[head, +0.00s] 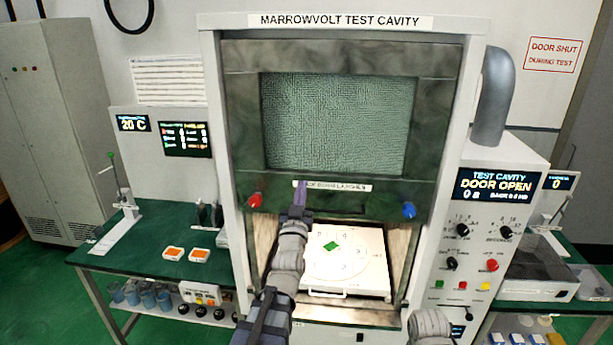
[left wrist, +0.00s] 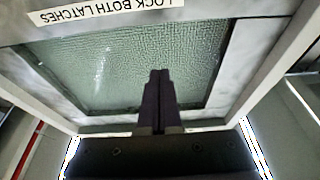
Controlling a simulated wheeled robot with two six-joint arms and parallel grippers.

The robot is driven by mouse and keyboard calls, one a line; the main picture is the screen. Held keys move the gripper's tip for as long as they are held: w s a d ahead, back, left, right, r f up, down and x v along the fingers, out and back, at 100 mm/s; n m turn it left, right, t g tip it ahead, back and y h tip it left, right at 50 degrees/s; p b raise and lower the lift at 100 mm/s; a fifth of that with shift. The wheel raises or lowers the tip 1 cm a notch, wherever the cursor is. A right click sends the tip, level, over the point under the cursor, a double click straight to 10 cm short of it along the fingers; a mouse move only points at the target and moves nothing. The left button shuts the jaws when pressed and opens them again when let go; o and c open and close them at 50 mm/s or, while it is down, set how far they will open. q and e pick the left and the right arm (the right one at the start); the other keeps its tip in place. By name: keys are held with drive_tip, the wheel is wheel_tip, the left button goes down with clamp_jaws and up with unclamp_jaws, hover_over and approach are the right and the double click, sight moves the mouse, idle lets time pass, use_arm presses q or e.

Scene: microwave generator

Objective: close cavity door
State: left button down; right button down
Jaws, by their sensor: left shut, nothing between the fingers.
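The cavity door (head: 440,130) is a dark green-grey marbled panel with a mesh window (head: 335,120). It is partly down in its white frame, with an open gap below it. A red knob (head: 255,200) and a blue knob (head: 409,211) sit at its lower corners. My left gripper (head: 300,187) is shut and empty in front of the label strip (head: 345,186) on the door's lower part. In the left wrist view the shut fingers (left wrist: 160,78) point at the window (left wrist: 125,75); I cannot tell whether they touch.
Under the door, a white tray (head: 372,275) holds a green piece (head: 331,246). The control panel (head: 490,215) at right reads "DOOR OPEN". Green benches (head: 150,255) stand on both sides, the left one with orange-topped dishes (head: 199,255). A grey duct (head: 493,95) is at upper right.

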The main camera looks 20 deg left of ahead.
sight(307, 155)
use_arm(q)
drive_tip(key=p+x, duration=0.3)
drive_tip(key=x, duration=0.7)
drive_tip(key=shift+w+a+r+p, duration=0.1)
drive_tip(key=shift+w+r+p, duration=0.05)
drive_tip(key=shift+w+p, duration=0.15)
drive_tip(key=f+b, duration=0.4)
drive_tip(key=shift+s, duration=0.3)
drive_tip(key=shift+f, duration=0.25)
wheel_tip(307, 155, down, 50)
drive_tip(key=b, duration=5)
drive_tip(key=shift+r, duration=0.15)
drive_tip(key=shift+r, duration=0.1)
